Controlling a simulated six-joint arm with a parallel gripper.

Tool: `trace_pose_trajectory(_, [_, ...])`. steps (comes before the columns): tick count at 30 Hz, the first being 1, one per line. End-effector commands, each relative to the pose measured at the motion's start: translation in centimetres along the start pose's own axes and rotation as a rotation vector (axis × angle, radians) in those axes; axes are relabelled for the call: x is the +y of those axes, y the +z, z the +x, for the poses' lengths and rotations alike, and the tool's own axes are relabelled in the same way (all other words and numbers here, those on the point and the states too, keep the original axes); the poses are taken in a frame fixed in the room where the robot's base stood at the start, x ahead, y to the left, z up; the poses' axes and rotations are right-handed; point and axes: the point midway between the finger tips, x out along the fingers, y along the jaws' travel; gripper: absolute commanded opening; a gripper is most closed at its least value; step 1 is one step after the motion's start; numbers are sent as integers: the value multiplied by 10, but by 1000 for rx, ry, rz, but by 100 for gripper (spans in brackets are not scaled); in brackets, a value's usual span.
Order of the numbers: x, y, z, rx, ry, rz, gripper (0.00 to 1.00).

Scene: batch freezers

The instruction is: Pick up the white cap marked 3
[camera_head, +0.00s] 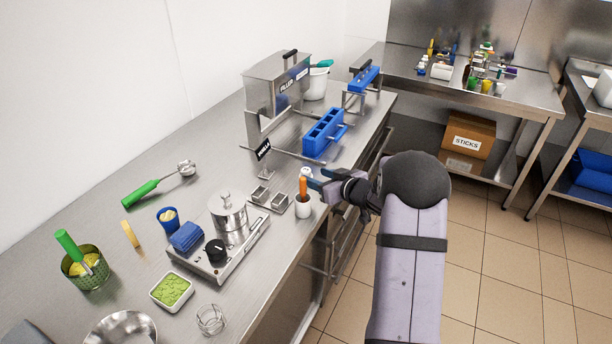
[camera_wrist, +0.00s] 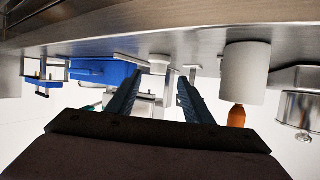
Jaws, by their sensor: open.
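A small white cylinder (camera_wrist: 158,64), likely the white cap, shows between my fingertips in the wrist view, which looks upside down with the counter along the top. I cannot read a 3 on it. A small white piece (camera_head: 306,172) beside my fingertips in the head view may be the same cap. My gripper (camera_head: 312,179) is open and low over the counter's right edge; its two blue fingers also show in the wrist view (camera_wrist: 161,77). Nothing is held. Whether the fingers flank the cap or stop short of it, I cannot tell.
A white cup (camera_head: 304,207) with an orange-handled tool (camera_head: 303,187) stands close beside my gripper. A blue mould (camera_head: 323,134) and the filler (camera_head: 277,88) stand behind.

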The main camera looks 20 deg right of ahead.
Motion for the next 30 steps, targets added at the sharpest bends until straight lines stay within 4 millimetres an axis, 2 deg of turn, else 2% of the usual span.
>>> trace_pose_trajectory(10, [0, -1, 20, 0, -1, -2, 46])
trace_pose_trajectory(18, [0, -1, 26, -1, 0, 0, 46])
trace_pose_trajectory(30, [3, -1, 66, -1, 0, -2, 46])
